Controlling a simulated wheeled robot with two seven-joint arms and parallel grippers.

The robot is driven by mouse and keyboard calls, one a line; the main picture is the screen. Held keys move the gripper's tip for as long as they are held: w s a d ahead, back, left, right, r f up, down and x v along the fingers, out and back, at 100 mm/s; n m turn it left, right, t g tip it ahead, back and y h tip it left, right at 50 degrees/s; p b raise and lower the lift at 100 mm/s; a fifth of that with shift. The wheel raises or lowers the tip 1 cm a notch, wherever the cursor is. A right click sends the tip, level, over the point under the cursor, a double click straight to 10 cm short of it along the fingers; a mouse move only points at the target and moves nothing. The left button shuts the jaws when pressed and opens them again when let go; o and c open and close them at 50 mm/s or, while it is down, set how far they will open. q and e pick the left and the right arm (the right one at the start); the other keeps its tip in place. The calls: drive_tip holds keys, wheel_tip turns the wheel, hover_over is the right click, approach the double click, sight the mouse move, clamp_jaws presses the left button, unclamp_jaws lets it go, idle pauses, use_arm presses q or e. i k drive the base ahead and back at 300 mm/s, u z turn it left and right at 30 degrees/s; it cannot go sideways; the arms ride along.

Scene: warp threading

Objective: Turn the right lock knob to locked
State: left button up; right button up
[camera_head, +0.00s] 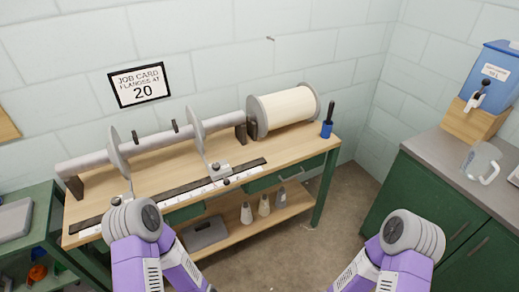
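Two grey flange discs stand on a horizontal beam on the wooden bench, the left disc (118,153) and the right disc (197,128). A bracket (206,148) runs from the right disc down to the ruler strip. A small dark knob (215,166) sits at its foot, and another small dark part (226,181) lies just in front. They are too small to tell which way the lock is turned. Another dark knob (116,200) shows at the left bracket, near my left arm. Both my purple arms show at the bottom, but neither gripper can be made out.
A ruler strip (190,194) runs along the bench front (295,150). A cream roll (287,109) stands at the bench's right, with a dark-handled tool in a blue holder (327,128) beside it. A job card (139,85) reads "FLANGES AT 20". A green cabinet (425,200) stands right; floor between is clear.

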sight(216, 167)
drive_tip(key=z, duration=0.2)
drive_tip(key=i, duration=0.85)
drive_tip(key=u, duration=0.2)
